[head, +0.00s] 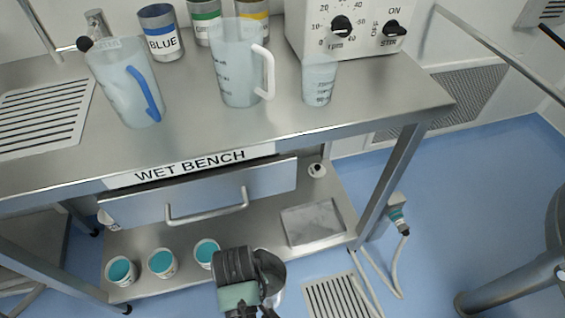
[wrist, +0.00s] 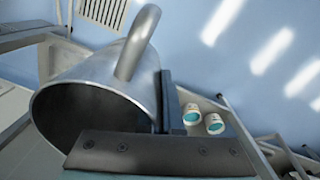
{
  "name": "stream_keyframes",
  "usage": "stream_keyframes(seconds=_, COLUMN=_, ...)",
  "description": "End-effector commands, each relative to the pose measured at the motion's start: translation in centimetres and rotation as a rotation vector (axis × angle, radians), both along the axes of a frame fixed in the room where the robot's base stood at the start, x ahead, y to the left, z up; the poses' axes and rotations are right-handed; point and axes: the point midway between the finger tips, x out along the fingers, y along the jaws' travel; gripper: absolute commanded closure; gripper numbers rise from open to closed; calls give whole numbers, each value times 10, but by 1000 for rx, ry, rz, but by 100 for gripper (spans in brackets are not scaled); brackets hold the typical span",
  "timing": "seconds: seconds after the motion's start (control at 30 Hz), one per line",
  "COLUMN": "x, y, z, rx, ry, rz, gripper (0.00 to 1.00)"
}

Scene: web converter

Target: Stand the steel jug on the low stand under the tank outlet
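The steel jug (head: 277,274) shows in the head view low in the middle, at the front of the bench's lower shelf. My gripper (head: 262,268) overlaps and partly hides it. In the wrist view the jug (wrist: 95,85) is large and close, with its wide dark mouth and its curved handle (wrist: 140,40) in sight. The dark fingers (wrist: 166,130) lie against its wall near the rim; my gripper appears shut on it. A flat grey square (head: 313,222) on the lower shelf may be the low stand. A small round fitting (head: 317,170) above it may be the outlet.
Several teal-filled cups (head: 162,263) stand on the lower shelf left of my gripper. A drawer handle (head: 207,207) juts out above them. A bench leg (head: 390,185) and a hose (head: 402,262) are at the right. Plastic jugs (head: 238,70) stand on the bench top.

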Motion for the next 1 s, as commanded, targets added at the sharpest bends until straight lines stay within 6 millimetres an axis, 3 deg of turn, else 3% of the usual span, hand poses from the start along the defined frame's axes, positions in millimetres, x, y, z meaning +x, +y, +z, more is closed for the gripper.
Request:
stream_keyframes(seconds=0.03, x=5, y=-4, z=30, rx=1, ry=-5, rz=-37, gripper=100)
stream_keyframes(seconds=0.6, x=32, y=-50, z=208, rx=11, ry=-7, rz=-457, gripper=100)
stream_keyframes(seconds=0.8, x=36, y=-63, z=252, rx=17, ry=-6, rz=-571, gripper=100)
stream_keyframes(seconds=1.0, x=38, y=-68, z=269, rx=20, ry=-4, rz=-625, gripper=100)
